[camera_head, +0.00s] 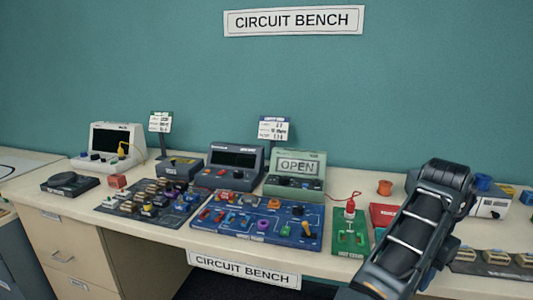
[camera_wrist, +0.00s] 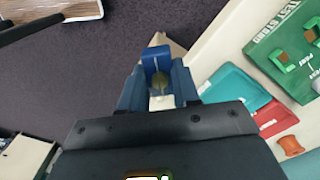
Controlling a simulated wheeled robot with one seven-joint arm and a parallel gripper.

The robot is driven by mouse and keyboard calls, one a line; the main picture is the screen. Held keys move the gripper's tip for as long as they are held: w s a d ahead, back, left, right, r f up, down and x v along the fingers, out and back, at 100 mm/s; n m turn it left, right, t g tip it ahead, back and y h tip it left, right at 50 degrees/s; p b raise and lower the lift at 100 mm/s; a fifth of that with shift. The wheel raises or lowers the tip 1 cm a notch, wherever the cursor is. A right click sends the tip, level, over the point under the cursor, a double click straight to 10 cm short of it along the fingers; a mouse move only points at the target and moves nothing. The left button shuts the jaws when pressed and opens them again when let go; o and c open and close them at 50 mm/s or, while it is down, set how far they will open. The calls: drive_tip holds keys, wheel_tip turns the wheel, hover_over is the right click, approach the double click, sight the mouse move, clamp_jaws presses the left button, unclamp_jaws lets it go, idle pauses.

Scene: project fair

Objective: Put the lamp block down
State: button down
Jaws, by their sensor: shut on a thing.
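In the wrist view my gripper (camera_wrist: 158,95) is shut on the lamp block (camera_wrist: 156,62), a blue piece with a dull yellow dome between the fingers. The block is held up over dark floor, just beside the bench edge. In the head view my dark arm covers the right part of the bench; the gripper's fingers and the held block are hidden there.
The bench holds a green test stand board (camera_head: 350,232), a red item (camera_head: 383,214), an orange spool (camera_head: 385,187) and a blue circuit board (camera_head: 258,222). A teal item (camera_wrist: 226,84) lies near the bench edge. Several instruments stand behind.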

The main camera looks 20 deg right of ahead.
drive_tip(key=w+a+f+n, duration=0.1)
drive_tip(key=a+f+n, duration=1.5)
drive_tip(key=a+f, duration=0.5)
drive_tip(key=shift+w+a, duration=0.15)
drive_tip(key=shift+f, duration=0.1)
